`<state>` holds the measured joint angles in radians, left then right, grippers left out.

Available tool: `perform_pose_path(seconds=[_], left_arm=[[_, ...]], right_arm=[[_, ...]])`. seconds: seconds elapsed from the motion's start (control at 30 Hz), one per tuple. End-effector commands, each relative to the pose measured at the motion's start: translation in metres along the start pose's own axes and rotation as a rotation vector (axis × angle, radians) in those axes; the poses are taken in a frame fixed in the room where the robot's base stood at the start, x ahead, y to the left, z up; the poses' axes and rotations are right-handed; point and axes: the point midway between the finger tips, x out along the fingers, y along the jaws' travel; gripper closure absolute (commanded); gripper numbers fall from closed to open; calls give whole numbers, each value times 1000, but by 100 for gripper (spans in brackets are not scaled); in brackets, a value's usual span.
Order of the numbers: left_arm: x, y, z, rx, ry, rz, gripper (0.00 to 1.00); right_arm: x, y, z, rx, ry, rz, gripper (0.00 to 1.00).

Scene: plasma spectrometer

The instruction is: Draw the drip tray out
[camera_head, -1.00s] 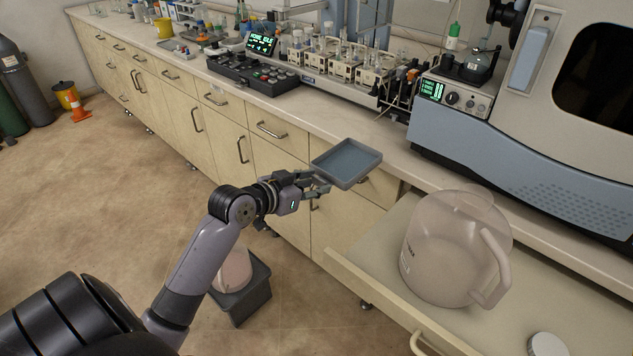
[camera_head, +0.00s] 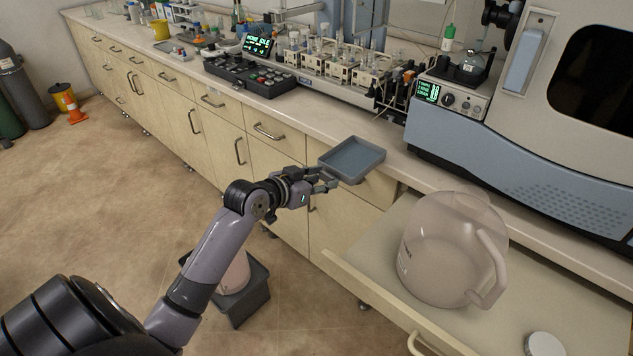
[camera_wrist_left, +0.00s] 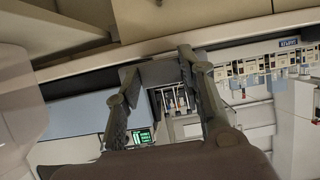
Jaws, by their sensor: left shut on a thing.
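The drip tray (camera_head: 353,159) is a shallow, blue-grey rectangular tray with a raised rim. In the head view it appears empty and roughly level, in front of the bench edge and overlapping part of the worktop in the picture. My left gripper (camera_head: 329,182) is shut on the tray's near left side. The left wrist view shows its two fingers (camera_wrist_left: 163,90) on either side of a grey part, but the tray's full shape is not visible there. My right gripper is not in view.
An open drawer (camera_head: 345,268) holds a large translucent jug (camera_head: 452,250) and a white lid (camera_head: 545,345). The spectrometer (camera_head: 530,165) stands on the worktop (camera_head: 300,120) behind. A dark bin (camera_head: 243,297) stands on the floor below my arm.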

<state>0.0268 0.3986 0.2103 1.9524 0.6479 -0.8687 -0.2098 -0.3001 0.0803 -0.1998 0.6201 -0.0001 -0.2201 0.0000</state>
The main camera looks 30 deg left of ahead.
Motion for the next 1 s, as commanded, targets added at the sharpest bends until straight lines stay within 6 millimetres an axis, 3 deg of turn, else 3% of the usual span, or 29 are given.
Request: perform_pose_path(seconds=[1.0], left_arm=[[50,0,-14,2,2,0,93]], right_arm=[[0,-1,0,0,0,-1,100]])
